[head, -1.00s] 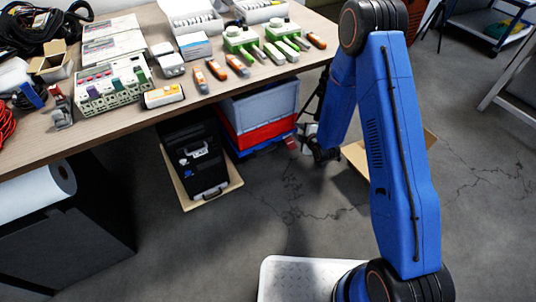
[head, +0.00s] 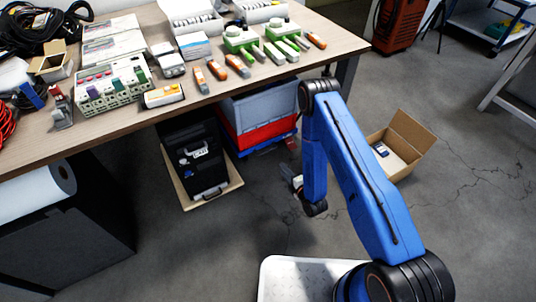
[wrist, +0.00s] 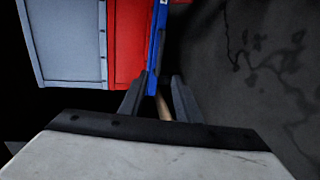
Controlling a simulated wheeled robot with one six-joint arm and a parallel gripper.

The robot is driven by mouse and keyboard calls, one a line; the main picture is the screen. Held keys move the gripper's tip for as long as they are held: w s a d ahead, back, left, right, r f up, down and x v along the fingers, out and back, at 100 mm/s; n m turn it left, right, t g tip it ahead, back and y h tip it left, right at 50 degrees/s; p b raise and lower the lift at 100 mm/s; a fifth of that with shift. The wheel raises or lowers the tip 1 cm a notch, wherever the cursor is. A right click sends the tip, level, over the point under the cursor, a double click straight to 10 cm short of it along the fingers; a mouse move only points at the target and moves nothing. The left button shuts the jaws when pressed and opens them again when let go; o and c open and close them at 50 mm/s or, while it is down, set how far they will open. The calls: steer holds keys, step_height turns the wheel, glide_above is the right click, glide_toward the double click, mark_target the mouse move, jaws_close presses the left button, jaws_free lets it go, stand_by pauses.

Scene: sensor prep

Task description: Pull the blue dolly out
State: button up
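The blue dolly (head: 268,146) is low on the floor under the table, seen as a thin blue edge beneath a red crate (head: 255,133) with a grey crate (head: 262,103) on top. In the wrist view the dolly is a narrow blue strip (wrist: 157,45) beside the red crate (wrist: 126,45) and grey crate (wrist: 66,40). My gripper (wrist: 160,92) is open. The strip's near end lies at or just beyond the fingertips, close to the left finger; contact cannot be told.
A black case (head: 196,155) on a wooden board stands left of the crates. The table (head: 215,95) with devices overhangs them. An open cardboard box (head: 405,140) sits on the floor to the right of my arm. The floor in front is clear.

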steer(key=x, duration=1.7)
jaws_close()
